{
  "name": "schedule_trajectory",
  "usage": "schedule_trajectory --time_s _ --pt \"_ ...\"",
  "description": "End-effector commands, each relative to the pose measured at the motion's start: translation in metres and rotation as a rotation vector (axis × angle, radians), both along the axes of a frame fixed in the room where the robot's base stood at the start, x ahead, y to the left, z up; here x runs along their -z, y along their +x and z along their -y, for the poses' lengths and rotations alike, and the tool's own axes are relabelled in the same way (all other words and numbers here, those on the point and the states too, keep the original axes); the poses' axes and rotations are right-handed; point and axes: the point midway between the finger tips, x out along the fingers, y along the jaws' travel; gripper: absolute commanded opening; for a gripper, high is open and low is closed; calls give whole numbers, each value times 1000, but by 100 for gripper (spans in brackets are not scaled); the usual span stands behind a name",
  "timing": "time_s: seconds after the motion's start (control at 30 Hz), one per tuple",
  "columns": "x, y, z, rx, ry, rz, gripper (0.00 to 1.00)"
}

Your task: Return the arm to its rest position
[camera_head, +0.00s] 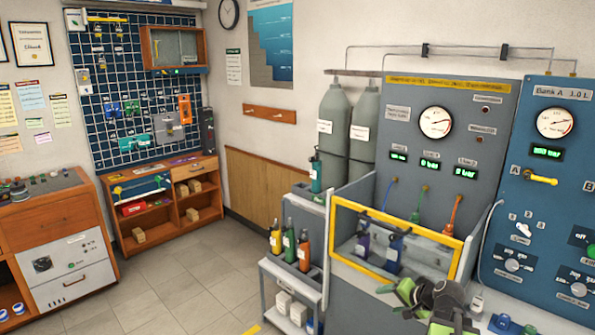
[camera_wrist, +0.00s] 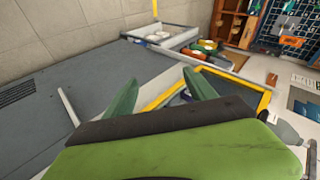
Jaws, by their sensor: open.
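My gripper (camera_wrist: 160,74) shows in the wrist view with its two green fingers spread apart and nothing held between them. In the head view, my green and dark arm (camera_head: 436,305) is at the lower right, in front of the test bench and folded close together. My gripper (camera_head: 394,297) appears at its left end, just below the yellow-framed guard (camera_head: 395,285). The fingers are small there and partly merge with the arm links. In the wrist view, the yellow frame (camera_wrist: 262,103) lies beyond the fingers; I cannot tell the exact gap.
Inside the guard stand purple and blue regulators (camera_head: 393,252). A grey cart (camera_head: 322,260) with several coloured bottles stands left of the bench. A blue panel (camera_head: 545,200) with a yellow lever (camera_head: 541,179) rises at right. The tiled floor (camera_head: 190,285) at centre left is clear.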

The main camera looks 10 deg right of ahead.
Motion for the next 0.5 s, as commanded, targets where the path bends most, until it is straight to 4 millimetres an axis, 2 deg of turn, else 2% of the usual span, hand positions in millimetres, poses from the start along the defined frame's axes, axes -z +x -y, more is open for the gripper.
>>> schedule_trajectory --time_s 0.03,0.07,0.1,0.2,0.23,0.3,0.4,0.5 --pt "12 7 -48 -117 -40 -69 65" --pt "20 7 -73 -184 -69 -115 65" --pt "31 5 -107 -276 -112 -178 65" --pt "52 -10 -182 -494 -233 -332 65" --pt "57 -16 -201 -553 -269 -374 65" --pt "65 -31 -237 -672 -354 -465 65" --pt "70 -49 -271 -792 -456 -562 65" --pt "72 -61 -284 -854 -521 -620 65"
